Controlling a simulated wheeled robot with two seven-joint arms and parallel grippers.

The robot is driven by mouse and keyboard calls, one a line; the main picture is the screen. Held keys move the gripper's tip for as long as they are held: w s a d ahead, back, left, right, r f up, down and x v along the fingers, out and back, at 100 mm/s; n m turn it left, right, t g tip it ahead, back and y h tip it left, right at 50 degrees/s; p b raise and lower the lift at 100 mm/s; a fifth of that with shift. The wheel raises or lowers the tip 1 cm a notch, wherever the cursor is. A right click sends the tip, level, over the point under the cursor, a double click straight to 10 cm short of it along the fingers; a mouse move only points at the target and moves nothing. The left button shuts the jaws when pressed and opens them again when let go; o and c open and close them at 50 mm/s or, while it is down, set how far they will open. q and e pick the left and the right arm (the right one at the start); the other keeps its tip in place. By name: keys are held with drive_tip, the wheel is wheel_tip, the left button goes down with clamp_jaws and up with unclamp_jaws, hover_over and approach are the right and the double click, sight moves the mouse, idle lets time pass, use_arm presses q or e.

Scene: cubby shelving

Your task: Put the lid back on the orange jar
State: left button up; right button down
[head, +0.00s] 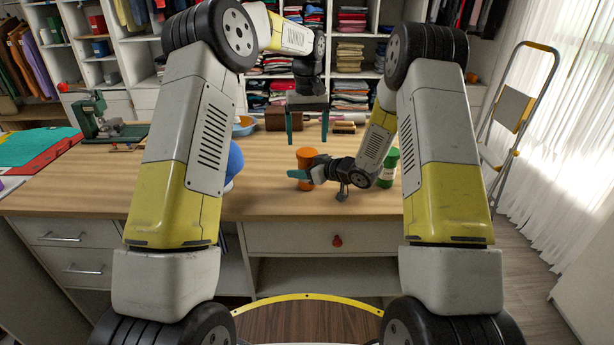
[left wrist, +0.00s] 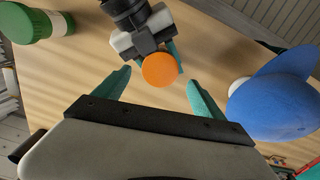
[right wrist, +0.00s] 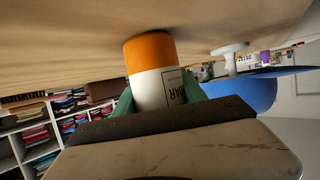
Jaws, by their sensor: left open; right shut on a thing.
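The orange jar (head: 306,156) stands upright on the wooden table. It shows orange above and below my right gripper (head: 303,174), which is shut around its middle. In the right wrist view the jar (right wrist: 149,52) has an orange part near the table and a white label between the fingers. In the left wrist view a flat, round orange top, apparently the lid (left wrist: 161,69), covers the jar's mouth. My left gripper (head: 308,128) is open and empty above the jar, fingers pointing down. In its wrist view the fingers straddle the orange disc without touching it.
A green-lidded jar (head: 389,163) stands right of the orange jar, close to my right arm. Behind are a blue bowl (head: 244,126), a brown box (head: 280,119) and a brush (head: 345,128). The front right of the table is clear.

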sight(307, 152)
use_arm(q)
drive_tip(key=shift+c, duration=0.3)
drive_tip(key=n, duration=0.3)
drive_tip(key=shift+r+n, duration=0.3)
drive_tip(key=shift+r, duration=0.1)
drive_tip(key=n, duration=0.2)
drive_tip(key=r+n, duration=0.1)
drive_tip(key=n, duration=0.5)
drive_tip(key=shift+r+n, duration=0.3)
drive_tip(key=shift+r, duration=0.1)
drive_tip(key=n, duration=0.2)
drive_tip(key=r+n, duration=0.1)
drive_tip(key=n, duration=0.1)
drive_tip(key=shift+f, duration=0.1)
drive_tip(key=shift+f, duration=4)
